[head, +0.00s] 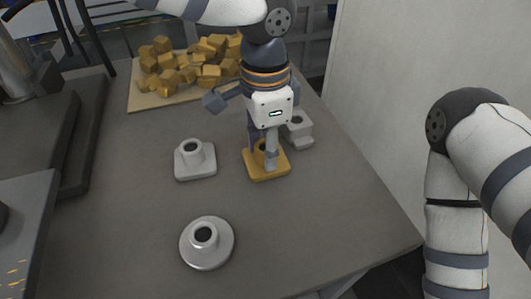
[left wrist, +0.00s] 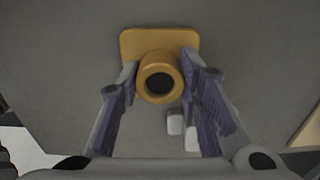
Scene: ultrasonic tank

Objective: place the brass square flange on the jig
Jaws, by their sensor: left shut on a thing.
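The brass square flange (head: 279,171) is a yellow square plate with a raised round collar. My left gripper (head: 264,150) points down over it and is shut on the collar. The left wrist view shows the collar (left wrist: 160,78) of the flange between the two fingers (left wrist: 158,95). The plate looks level and at or close to the table; I cannot tell if it touches. No jig can be made out for certain. My right arm is at the right, with its gripper out of view.
A grey square flange (head: 185,172) and a grey round flange (head: 222,252) stand on the grey table (head: 120,215). A grey part (head: 303,138) is partly hidden behind my gripper. Several brass-coloured blocks (head: 165,62) lie on a tan board (head: 143,103) at the back. Dark equipment (head: 85,130) is left.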

